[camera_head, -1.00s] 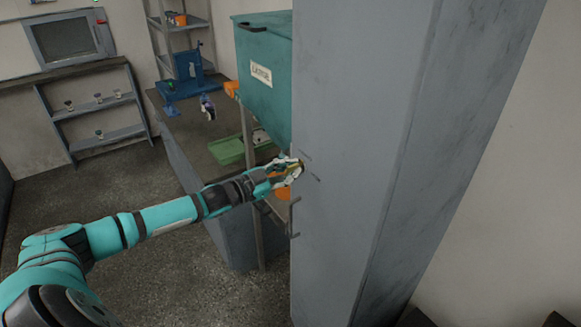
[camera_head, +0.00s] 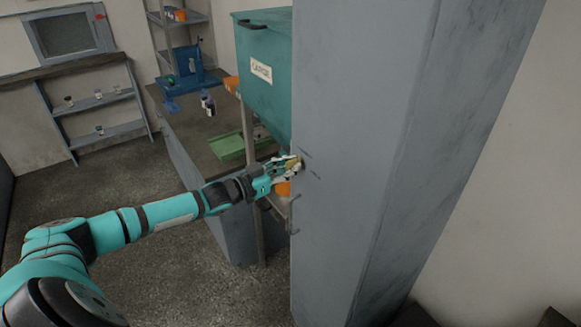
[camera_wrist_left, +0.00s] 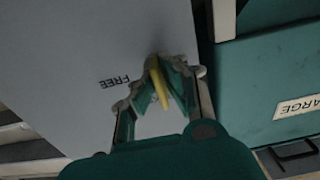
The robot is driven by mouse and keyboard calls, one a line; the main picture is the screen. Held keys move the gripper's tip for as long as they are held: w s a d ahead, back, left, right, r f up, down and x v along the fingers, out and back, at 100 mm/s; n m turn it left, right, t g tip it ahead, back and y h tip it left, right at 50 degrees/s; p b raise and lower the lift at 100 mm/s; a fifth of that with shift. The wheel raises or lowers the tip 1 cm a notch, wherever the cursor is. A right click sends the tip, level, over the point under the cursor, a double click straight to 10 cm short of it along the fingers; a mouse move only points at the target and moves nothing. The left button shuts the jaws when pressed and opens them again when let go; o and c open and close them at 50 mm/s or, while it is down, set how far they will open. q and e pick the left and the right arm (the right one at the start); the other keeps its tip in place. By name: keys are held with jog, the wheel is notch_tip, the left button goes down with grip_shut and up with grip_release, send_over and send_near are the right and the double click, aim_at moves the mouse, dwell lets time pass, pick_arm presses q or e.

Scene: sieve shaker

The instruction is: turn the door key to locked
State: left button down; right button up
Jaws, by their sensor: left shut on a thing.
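The yellow door key (camera_wrist_left: 158,84) sits between the fingers of my left gripper (camera_wrist_left: 155,92) in the left wrist view, against the grey cabinet door (camera_wrist_left: 95,45). The word FREE is printed on the door beside it, upside down in this view. In the head view, my left gripper (camera_head: 293,166) is at the left edge of the grey cabinet (camera_head: 350,160), shut on the key, which shows only as a small yellow patch. The fingers hide part of the key. My right gripper is not in view.
A teal bin (camera_head: 265,60) with a CHARGE label stands close left of the cabinet. A green tray (camera_head: 235,145) lies on the bench behind my gripper. A door handle (camera_head: 294,214) is below it. Open floor lies at the lower left.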

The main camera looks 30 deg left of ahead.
pick_arm(q)
jog(key=shift+f, duration=0.1)
jog(key=c, duration=1.5)
grip_release()
jog(key=shift+o, duration=0.2)
jog(key=v, duration=1.2)
